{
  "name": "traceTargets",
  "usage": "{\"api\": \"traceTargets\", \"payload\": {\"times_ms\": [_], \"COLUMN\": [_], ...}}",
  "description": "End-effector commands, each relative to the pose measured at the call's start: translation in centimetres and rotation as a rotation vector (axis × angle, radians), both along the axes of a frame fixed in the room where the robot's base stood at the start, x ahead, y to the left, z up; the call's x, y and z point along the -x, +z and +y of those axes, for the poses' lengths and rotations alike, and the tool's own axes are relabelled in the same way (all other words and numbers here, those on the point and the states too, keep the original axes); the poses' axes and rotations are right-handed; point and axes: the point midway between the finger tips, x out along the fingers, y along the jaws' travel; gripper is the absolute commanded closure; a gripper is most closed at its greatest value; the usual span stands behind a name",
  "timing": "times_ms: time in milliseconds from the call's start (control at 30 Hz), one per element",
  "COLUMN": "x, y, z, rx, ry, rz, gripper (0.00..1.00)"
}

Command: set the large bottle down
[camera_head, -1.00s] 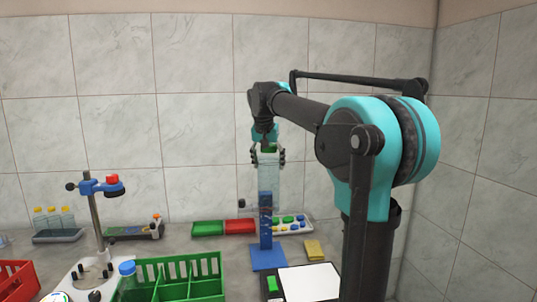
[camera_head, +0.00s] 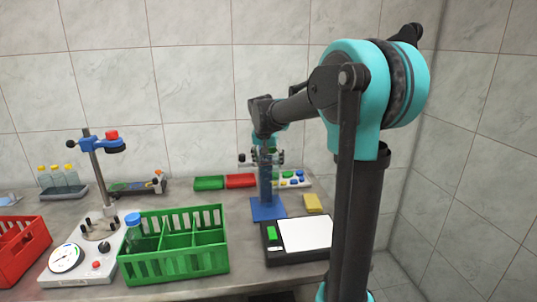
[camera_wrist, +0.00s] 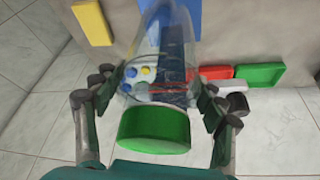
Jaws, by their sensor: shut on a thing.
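The large bottle (camera_wrist: 150,80) is clear, with a wide green cap (camera_wrist: 153,130) nearest the camera in the wrist view. My gripper (camera_wrist: 155,100) has its two fingers on either side of the bottle, just beyond the cap. In the head view my gripper (camera_head: 265,158) is low beside the upright of a blue stand (camera_head: 267,210). The clear bottle is hard to make out there against the blue. The blue stand shows through and beyond the bottle in the wrist view. I cannot tell whether the bottle's bottom touches the stand's base.
Red (camera_head: 241,181) and green (camera_head: 209,183) trays and a button panel (camera_head: 293,180) lie behind the stand. A yellow block (camera_head: 313,203) and a scale (camera_head: 300,237) are at its right and front. A green crate (camera_head: 175,262) with a blue-capped bottle stands front left.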

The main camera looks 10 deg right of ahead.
Motion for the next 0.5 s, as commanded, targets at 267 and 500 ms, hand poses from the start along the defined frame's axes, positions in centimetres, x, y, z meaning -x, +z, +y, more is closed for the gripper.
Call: {"api": "traceTargets", "payload": {"times_ms": [267, 500], "x": [0.0, 0.0], "y": [-2.1, -3.8], "z": [0.0, 0.0], "rx": [0.000, 0.000], "ry": [0.000, 0.000], "rz": [-0.001, -0.001], "gripper": [0.89, 0.89]}}
